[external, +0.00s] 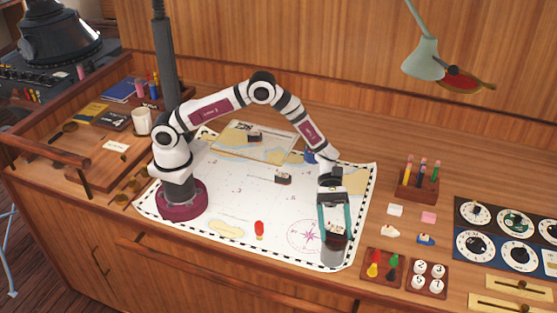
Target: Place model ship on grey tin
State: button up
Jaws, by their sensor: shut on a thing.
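My gripper (335,229) points down at the front right of the chart, its two teal fingers shut on a small dark-hulled model ship (336,231). The fingers hide part of the ship. The grey tin (331,252) stands upright directly below the ship in the picture, near the chart's front right corner. The ship's hull overlaps the tin's top in this view. I cannot tell whether they touch.
A red marker (259,229) stands at the front. Small boats, a peg tray (383,266) and a pen block (418,184) are to the right.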

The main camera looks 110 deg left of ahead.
jog(key=shift+f, duration=0.1)
jog(key=o, duration=1.3)
